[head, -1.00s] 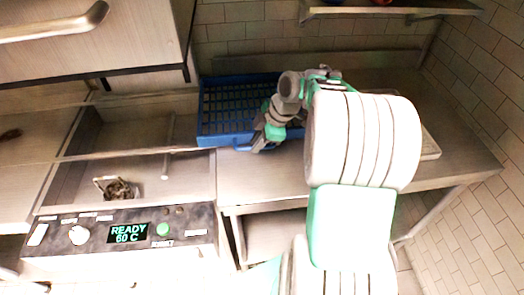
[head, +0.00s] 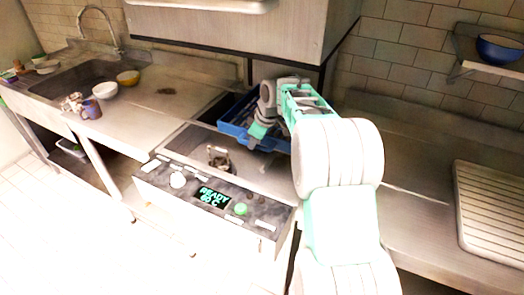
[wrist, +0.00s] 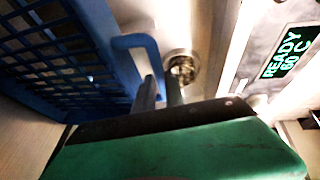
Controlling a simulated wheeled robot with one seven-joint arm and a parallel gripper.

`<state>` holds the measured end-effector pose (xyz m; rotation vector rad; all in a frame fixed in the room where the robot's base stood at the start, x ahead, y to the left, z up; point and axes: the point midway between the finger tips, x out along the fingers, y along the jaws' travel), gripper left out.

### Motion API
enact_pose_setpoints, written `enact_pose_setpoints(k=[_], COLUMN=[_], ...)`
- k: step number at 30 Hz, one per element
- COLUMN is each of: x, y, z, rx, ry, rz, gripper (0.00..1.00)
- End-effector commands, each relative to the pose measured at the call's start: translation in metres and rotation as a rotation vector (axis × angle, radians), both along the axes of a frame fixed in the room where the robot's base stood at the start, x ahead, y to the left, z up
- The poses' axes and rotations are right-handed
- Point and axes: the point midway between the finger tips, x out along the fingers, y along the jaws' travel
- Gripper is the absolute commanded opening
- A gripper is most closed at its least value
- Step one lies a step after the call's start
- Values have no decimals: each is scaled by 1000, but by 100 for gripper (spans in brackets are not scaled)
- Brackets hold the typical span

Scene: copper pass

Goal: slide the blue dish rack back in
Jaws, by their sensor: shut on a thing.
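The blue dish rack (head: 233,130) sits at the right rear of the washer's open bay (head: 186,137), below the raised hood (head: 235,35). Its right part is hidden behind my arm. In the wrist view its blue grid (wrist: 55,50) fills the left, with a blue loop handle (wrist: 140,41) on its side. My gripper (head: 256,141) is at the rack's front side. In the wrist view my fingers (wrist: 160,92) are close together and shut on the handle.
The washer's front panel (head: 212,196) reads READY 60 C. A drain fitting (head: 219,158) lies in the bay. A counter with a sink (head: 75,75), bowls (head: 105,90) and a mug (head: 91,108) is left. A ribbed board (head: 490,210) lies on the right counter.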

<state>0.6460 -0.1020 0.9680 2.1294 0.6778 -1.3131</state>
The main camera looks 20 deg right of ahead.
Motion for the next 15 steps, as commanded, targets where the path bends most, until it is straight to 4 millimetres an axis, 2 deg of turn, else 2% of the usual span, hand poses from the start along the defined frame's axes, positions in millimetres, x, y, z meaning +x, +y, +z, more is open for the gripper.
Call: enact_pose_setpoints(k=[6, 15], x=[31, 47], y=[20, 30], z=[-1, -1], rx=[1, 0], ry=[2, 3], rz=[-11, -19], gripper=[0, 0])
